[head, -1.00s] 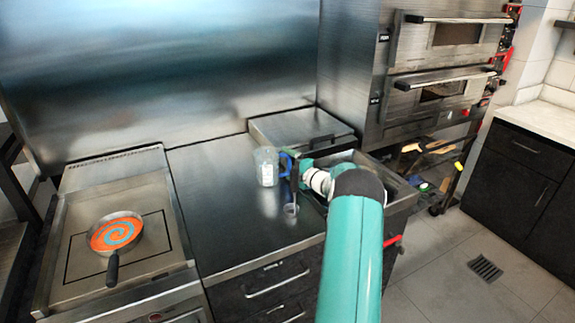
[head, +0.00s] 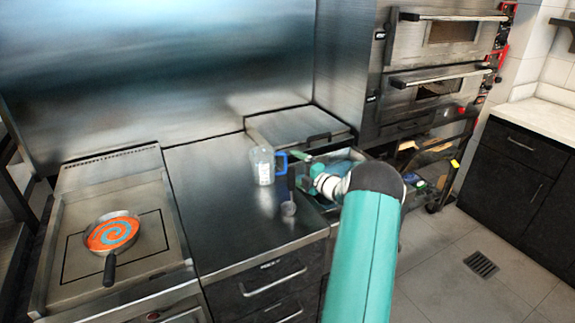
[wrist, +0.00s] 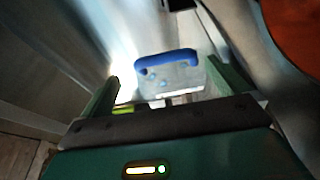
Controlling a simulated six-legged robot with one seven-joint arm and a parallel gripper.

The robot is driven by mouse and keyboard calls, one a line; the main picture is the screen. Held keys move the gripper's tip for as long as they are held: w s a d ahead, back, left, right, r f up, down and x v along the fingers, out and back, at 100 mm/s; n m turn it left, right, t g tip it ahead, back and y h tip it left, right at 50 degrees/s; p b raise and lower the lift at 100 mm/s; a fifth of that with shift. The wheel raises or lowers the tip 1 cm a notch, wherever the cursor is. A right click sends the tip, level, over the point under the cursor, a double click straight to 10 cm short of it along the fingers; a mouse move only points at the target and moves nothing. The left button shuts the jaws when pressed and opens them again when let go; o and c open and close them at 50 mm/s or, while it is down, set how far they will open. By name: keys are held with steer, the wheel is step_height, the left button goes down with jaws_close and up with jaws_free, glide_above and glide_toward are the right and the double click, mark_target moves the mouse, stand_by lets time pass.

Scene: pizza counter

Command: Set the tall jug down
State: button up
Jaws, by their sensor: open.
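The tall jug (head: 262,166), clear with a blue handle, stands upright on the steel counter (head: 225,215) in the head view. Its handle points right, towards my gripper (head: 306,164). My gripper is open and empty, to the right of the handle and apart from it. In the wrist view the blue handle (wrist: 166,59) shows ahead, between the two green fingers of my gripper (wrist: 162,72) in the picture. Most of the jug's body is hard to make out there.
A small ladle or measuring cup (head: 289,207) lies on the counter in front of the jug. A pan with orange and blue contents (head: 113,233) sits on the hob at left. Ovens (head: 440,55) stand at back right. The counter left of the jug is clear.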

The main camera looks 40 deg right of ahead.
steer(key=s, duration=0.5)
steer(key=shift+s+d, duration=0.1)
steer(key=shift+s, duration=0.25)
steer(key=shift+s, duration=0.1)
